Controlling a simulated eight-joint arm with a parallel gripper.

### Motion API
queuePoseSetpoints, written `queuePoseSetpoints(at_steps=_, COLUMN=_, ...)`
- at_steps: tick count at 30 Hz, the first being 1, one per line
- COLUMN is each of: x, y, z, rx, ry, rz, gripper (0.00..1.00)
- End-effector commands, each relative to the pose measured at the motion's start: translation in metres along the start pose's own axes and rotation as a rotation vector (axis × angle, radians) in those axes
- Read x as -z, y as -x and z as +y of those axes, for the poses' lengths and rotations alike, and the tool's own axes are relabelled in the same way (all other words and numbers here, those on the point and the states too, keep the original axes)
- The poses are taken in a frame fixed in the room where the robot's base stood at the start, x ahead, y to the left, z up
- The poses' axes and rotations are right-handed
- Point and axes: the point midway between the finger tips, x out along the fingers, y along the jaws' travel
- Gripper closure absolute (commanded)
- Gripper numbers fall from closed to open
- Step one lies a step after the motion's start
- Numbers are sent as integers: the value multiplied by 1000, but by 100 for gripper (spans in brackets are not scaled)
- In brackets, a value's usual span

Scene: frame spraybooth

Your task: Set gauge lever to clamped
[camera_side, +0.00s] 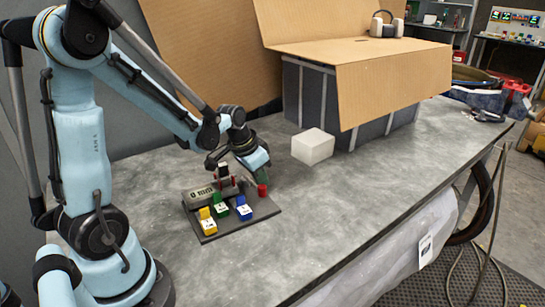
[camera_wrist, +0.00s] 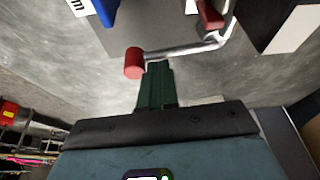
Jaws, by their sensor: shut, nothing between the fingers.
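The gauge (camera_side: 201,196) is a grey unit with a "mm" marking on a dark base plate (camera_side: 262,211). Its lever is a bent metal rod (camera_wrist: 186,49) with a red knob (camera_wrist: 134,63) at its end; the red knob also shows in the side view (camera_side: 262,190), at the plate's right side. A second red part (camera_wrist: 210,14) sits at the rod's other end. My gripper (camera_wrist: 158,66) has green fingers, shut and empty. The fingertips are right beside the red knob and just short of the rod; whether they touch is unclear. In the side view my gripper is above the knob and partly hidden.
Labelled yellow (camera_side: 207,222), green (camera_side: 220,211) and blue (camera_side: 243,208) blocks stand on the plate. A white block (camera_side: 313,147) lies behind it, near a large crate (camera_side: 370,124) with cardboard flaps. The table's right front is clear.

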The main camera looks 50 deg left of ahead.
Motion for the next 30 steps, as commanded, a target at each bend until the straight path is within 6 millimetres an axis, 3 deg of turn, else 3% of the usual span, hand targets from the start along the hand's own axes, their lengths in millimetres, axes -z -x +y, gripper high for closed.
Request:
queuePoseSetpoints(at_steps=7, x=-15, y=3, z=0, rx=0, ry=1, rz=-3, gripper=100)
queuePoseSetpoints(at_steps=16, x=-14, y=3, z=0, rx=1, ry=0, rz=-4, gripper=100)
queuePoseSetpoints(at_steps=20, x=-7, y=2, z=0, rx=0, ry=-2, rz=-3, gripper=100)
queuePoseSetpoints(at_steps=27, x=27, y=-3, z=3, rx=-1, ry=-2, rz=0, gripper=100)
queuePoseSetpoints(at_steps=30, x=26, y=7, z=2, rx=0, ry=1, rz=0, gripper=100)
